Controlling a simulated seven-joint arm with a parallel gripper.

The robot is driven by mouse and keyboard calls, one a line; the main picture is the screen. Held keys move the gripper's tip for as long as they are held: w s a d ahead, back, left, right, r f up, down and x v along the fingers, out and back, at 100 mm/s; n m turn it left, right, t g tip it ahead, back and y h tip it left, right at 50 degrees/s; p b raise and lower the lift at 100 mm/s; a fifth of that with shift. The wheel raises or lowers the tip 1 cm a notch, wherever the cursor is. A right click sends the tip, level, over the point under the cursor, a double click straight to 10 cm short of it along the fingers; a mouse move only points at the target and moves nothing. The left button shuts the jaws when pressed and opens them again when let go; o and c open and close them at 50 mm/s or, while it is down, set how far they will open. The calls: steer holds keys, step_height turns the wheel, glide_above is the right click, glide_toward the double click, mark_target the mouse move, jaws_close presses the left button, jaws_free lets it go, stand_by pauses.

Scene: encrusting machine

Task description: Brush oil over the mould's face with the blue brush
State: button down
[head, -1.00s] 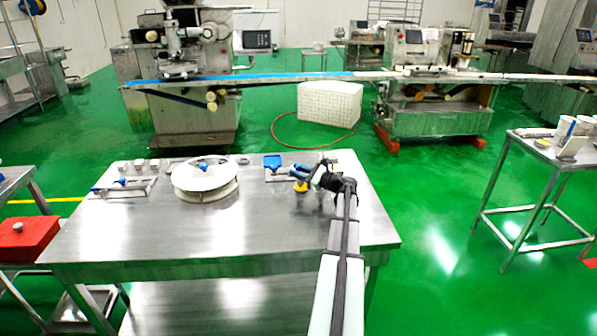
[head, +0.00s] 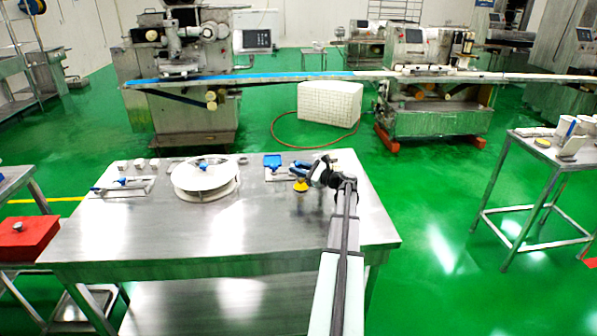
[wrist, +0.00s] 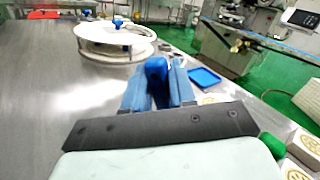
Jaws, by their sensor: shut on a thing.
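My gripper (head: 302,169) is over the back right of the steel table. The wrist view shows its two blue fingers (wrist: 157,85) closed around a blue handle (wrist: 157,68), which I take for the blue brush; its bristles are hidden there. A yellow thing (head: 301,185) shows just under the gripper in the head view; I cannot tell whether it is part of the brush. Pale blocks with patterned faces lie to the right in the wrist view, one mould-like block (wrist: 305,147) at the edge and another pale patterned piece (wrist: 210,99) partly behind the gripper.
A blue tray (head: 272,160) lies left of the gripper. A white round stand (head: 204,182) is further left, beside a rack with a blue-handled tool (head: 122,183) and small cups. A green knob (wrist: 272,145) is close to the gripper's right. The table's front (head: 200,240) is clear.

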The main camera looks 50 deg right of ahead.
steer(key=shift+r, duration=2.9)
steer(key=w+a+f+n+g+y, duration=0.1)
steer(key=w+a+f+y, duration=0.1)
steer(key=a, duration=0.7)
steer(key=w+a+f+n+y, duration=0.1)
steer(key=w+a, duration=0.1)
steer(key=a, duration=0.7)
steer(key=w+a+f+n+g+y, duration=0.1)
steer(key=w+a+f+y, duration=0.15)
steer(key=a, duration=0.65)
steer(key=s+a+f+n+g+y, duration=0.1)
steer(key=a+f+n+g+y, duration=0.1)
steer(key=a, duration=1.6)
steer(key=s+a+f+n+g+y, duration=0.2)
steer(key=a+f+n+g+y, duration=0.1)
steer(key=a, duration=1.5)
steer(key=shift+a+f+n+y, duration=0.25)
steer(key=shift+n+y, duration=0.15)
steer(key=shift+y, duration=0.15)
